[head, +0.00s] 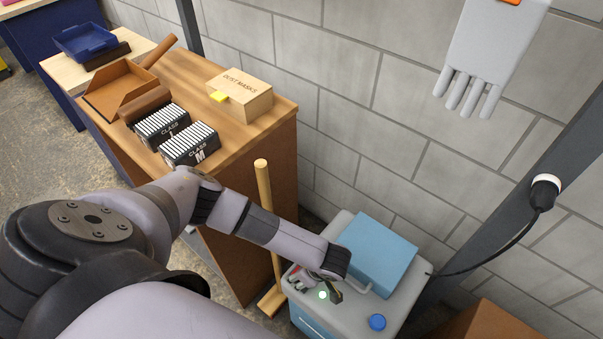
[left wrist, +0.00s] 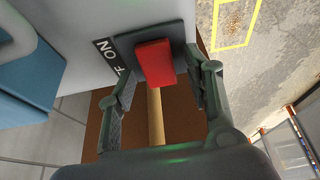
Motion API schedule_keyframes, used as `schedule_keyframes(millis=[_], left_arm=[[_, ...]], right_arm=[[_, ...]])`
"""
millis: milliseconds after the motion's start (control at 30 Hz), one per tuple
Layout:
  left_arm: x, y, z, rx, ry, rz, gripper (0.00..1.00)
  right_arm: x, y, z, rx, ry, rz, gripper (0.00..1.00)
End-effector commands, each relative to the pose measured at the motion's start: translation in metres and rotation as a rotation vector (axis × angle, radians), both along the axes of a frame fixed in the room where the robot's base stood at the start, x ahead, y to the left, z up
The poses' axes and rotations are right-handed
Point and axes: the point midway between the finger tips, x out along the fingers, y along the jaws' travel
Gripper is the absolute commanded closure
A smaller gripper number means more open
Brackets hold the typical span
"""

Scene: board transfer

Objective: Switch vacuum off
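The vacuum (head: 347,308) is a pale grey box with a blue lid (head: 377,252), standing on the floor against the wall. Its red switch (left wrist: 154,62) sits on a dark plate in the left wrist view, beside a label reading ON and a partly hidden word ending in F. My left gripper (head: 318,284) is over the vacuum's top in the head view. In the left wrist view its two fingers (left wrist: 162,80) are apart, with the red switch between and beyond their tips. Contact cannot be told. My right gripper is not in view.
A green light (head: 322,295) glows by the left gripper. A blue cap (head: 377,322) and a black cable are on the vacuum's right. A wooden bench (head: 225,140) with a dust mask box (head: 240,96) stands left.

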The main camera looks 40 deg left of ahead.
Motion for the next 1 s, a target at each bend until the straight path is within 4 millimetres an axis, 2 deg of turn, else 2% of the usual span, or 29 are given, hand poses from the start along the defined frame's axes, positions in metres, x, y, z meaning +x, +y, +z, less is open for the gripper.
schedule_keyframes(millis=[67,667,833,1000], left_arm=[[0.0000,-0.0003,0.0001,0.000,0.000,0.000,0.59],[0.0001,-0.0003,0.0004,0.000,0.000,0.001,0.99],[0.0000,0.0018,0.0000,-0.022,0.003,0.002,1.00],[-0.0001,0.0077,-0.0021,-0.170,0.016,0.005,1.00]], right_arm=[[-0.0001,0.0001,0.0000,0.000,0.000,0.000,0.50],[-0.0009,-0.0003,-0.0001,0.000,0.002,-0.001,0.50],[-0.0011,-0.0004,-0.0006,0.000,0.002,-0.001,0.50],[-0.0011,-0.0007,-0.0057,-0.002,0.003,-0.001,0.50]])
